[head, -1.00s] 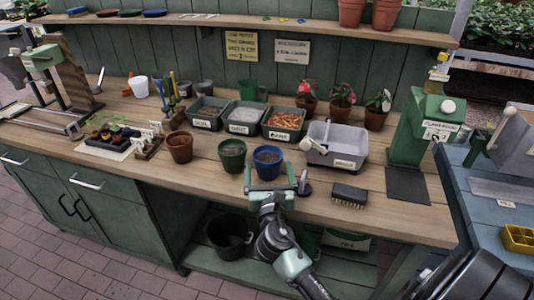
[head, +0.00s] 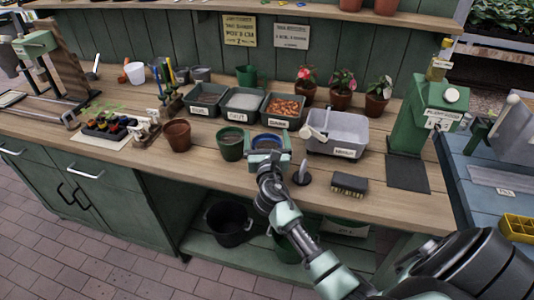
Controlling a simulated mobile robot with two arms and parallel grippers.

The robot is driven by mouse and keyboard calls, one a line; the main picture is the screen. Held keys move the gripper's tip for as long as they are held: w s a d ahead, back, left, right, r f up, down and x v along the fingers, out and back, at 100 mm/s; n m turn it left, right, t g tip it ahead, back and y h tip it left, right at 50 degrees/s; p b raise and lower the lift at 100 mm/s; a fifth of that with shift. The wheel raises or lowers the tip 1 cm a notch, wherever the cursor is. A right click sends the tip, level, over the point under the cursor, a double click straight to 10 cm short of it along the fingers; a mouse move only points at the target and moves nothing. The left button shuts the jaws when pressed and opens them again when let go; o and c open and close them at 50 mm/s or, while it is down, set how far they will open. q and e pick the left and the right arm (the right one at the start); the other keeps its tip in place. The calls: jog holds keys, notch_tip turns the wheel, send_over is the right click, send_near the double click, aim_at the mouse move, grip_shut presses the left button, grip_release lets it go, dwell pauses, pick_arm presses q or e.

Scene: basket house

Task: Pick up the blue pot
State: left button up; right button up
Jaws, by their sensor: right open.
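The blue pot (head: 269,139) stands upright on the wooden bench, with dark contents inside its rim. It is partly hidden behind my right gripper (head: 268,153). My right gripper is open, its fingers at either side of the pot's front; whether they touch it cannot be told. My left gripper is not in view.
A green pot (head: 231,144) stands close left of the blue pot, with a terracotta pot (head: 177,135) further left. A grey tub (head: 336,133) is close right, and a brush (head: 349,184) lies in front of it. Labelled trays (head: 243,104) stand behind.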

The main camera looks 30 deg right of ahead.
jog(key=c, duration=1.2)
